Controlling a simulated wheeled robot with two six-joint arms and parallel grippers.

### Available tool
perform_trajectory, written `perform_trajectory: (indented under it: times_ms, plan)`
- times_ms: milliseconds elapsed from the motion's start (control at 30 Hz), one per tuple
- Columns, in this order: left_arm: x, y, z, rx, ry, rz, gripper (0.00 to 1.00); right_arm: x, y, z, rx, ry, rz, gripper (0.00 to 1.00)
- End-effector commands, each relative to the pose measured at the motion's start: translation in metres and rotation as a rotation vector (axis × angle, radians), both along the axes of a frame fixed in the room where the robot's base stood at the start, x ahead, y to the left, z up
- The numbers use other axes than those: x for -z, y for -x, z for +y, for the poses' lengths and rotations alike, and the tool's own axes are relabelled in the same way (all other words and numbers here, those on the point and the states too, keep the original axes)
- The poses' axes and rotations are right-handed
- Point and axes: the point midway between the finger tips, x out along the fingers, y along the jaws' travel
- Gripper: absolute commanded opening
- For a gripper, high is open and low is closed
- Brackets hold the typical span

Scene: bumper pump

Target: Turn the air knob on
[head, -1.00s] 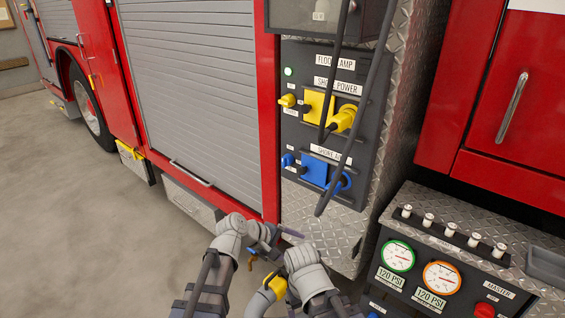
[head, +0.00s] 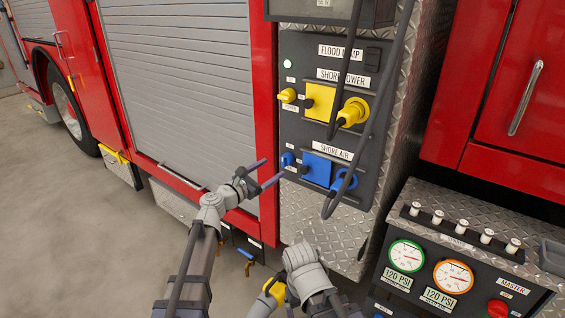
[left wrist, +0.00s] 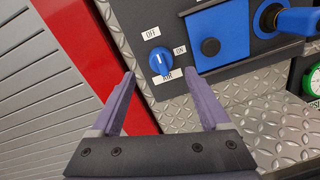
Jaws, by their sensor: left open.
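The blue air knob (head: 287,159) is on the dark panel, left of the blue shore air socket. In the left wrist view the knob (left wrist: 160,61) has an OFF label at its upper left, an ON label at its right and an AIR label below. Its ridge runs from upper left to lower right; I cannot tell which end is the pointer. My left gripper (head: 273,168) is open and empty, just short of the panel. In the left wrist view its two fingers (left wrist: 160,75) stand either side of the knob, apart from it.
The blue shore air socket (head: 317,169) and a hanging dark hose (head: 366,130) are close right of the knob. The yellow shore power socket (head: 320,101) is above. A gauge panel (head: 430,270) juts out at lower right. The floor at left is clear.

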Motion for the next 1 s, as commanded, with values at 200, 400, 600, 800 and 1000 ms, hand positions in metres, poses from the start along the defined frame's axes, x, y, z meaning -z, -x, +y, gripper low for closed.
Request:
perform_trajectory:
  times_ms: [200, 400, 600, 800, 1000]
  plan:
    - [0.000, -0.026, -0.020, 0.003, -0.002, -0.001, 0.80, 0.000, 0.000, 0.000, 0.000, 0.000, 0.000, 0.82]
    - [0.000, -0.048, -0.039, 0.003, -0.002, -0.001, 0.80, 0.000, 0.000, 0.000, 0.000, 0.000, 0.000, 0.82]
    - [0.000, -0.053, -0.044, 0.001, -0.002, -0.001, 0.80, 0.000, 0.000, 0.000, 0.000, 0.000, 0.000, 0.82]
    - [0.000, -0.052, -0.043, 0.001, -0.002, -0.001, 0.74, 0.000, 0.000, 0.000, 0.000, 0.000, 0.000, 0.82]
    - [0.000, -0.052, -0.043, 0.002, -0.002, -0.001, 0.51, 0.000, 0.000, 0.000, 0.000, 0.000, 0.000, 0.82]
